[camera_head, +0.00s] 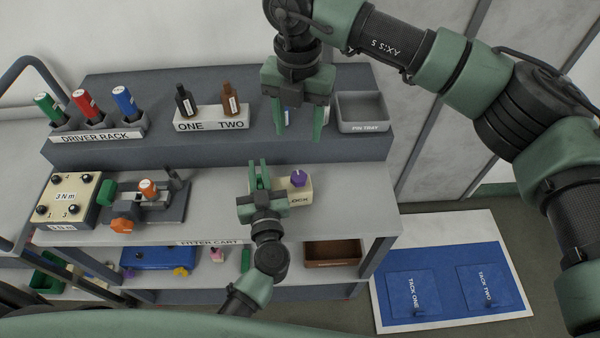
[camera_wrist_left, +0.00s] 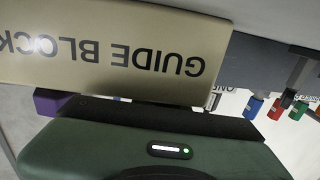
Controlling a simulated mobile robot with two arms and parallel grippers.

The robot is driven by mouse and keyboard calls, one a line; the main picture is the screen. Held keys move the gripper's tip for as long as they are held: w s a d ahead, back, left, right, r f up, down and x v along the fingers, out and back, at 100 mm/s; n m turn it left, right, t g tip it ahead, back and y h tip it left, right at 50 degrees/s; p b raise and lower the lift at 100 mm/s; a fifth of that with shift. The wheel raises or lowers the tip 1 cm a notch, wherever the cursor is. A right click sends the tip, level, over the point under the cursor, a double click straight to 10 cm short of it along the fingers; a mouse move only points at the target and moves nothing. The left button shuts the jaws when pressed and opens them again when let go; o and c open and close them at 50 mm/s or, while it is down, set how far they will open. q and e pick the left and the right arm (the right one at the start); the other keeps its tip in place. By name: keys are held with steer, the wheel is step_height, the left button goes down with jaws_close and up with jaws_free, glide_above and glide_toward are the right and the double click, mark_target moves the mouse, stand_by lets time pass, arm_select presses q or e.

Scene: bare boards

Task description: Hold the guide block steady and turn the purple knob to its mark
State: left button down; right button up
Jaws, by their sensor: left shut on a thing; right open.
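The guide block (camera_head: 303,197) is a beige block on the cart's grey top. Its label reads upside down in the left wrist view (camera_wrist_left: 110,60), where it fills the upper left. The purple knob (camera_head: 298,178) stands on top of the block. A purple part also shows in the left wrist view (camera_wrist_left: 58,103). My left gripper (camera_head: 258,172) is shut on the guide block at its left end and hides that end. My right gripper (camera_head: 299,130) is open and empty, fingers down, in front of the raised shelf, behind and above the knob. The knob's mark is too small to make out.
The raised shelf holds a driver rack (camera_head: 100,136), bottles in a ONE/TWO holder (camera_head: 211,118) and a pin tray (camera_head: 362,112). A 3 Nm box (camera_head: 68,198) and an orange-knobbed fixture (camera_head: 150,205) stand left. The cart top right of the block is clear.

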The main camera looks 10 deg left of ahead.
steer(key=shift+r, duration=1.5)
arm_select(q)
steer(key=c, duration=1.3)
jaws_free()
steer(key=shift+c, duration=0.2)
steer(key=shift+s, duration=0.1)
steer(key=v, duration=1.1)
steer(key=shift+s+d, duration=0.25)
steer(key=shift+s, duration=0.1)
